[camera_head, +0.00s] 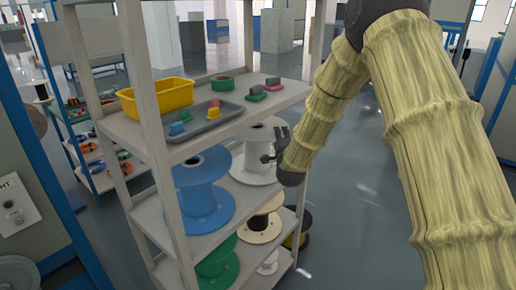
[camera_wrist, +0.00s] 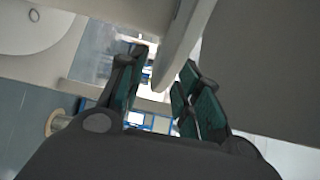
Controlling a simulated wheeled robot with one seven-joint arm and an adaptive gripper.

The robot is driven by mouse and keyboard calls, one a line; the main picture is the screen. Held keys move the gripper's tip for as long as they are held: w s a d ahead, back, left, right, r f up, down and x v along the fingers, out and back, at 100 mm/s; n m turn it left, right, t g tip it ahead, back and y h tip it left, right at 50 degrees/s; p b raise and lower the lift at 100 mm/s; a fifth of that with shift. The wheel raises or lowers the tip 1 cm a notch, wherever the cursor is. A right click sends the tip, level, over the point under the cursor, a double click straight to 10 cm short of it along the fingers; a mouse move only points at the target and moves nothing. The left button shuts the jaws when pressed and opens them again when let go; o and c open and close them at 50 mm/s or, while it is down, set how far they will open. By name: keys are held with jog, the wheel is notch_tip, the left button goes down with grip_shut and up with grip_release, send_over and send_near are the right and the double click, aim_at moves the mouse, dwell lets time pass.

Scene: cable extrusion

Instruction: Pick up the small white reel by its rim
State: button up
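A white reel (camera_head: 249,167) stands upright on the right part of the middle shelf, beside a larger blue reel. My gripper (camera_head: 270,158) is at its right side, reaching in from the right, and covers part of it. In the wrist view my gripper (camera_wrist: 160,95) is open, with dark green finger pads. A pale thin edge (camera_wrist: 180,48), which looks like a reel rim, lies between the fingers, closer to the right one. Contact cannot be told. Another, smaller white reel (camera_head: 268,264) is partly visible on the bottom shelf.
The blue reel (camera_head: 202,190) stands close on the left. Below are a beige-and-black reel (camera_head: 260,229) and a green reel (camera_head: 218,265). Floor to the right is clear.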

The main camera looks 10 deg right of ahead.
jog(key=shift+w+d+p, duration=0.15)
jog(key=shift+w+p, duration=0.1)
jog(key=shift+w, duration=0.85)
jog(key=shift+w+d+p, duration=0.1)
jog(key=shift+w+p, duration=0.15)
jog(key=shift+w, duration=0.8)
grip_shut()
jog(key=shift+r, duration=0.1)
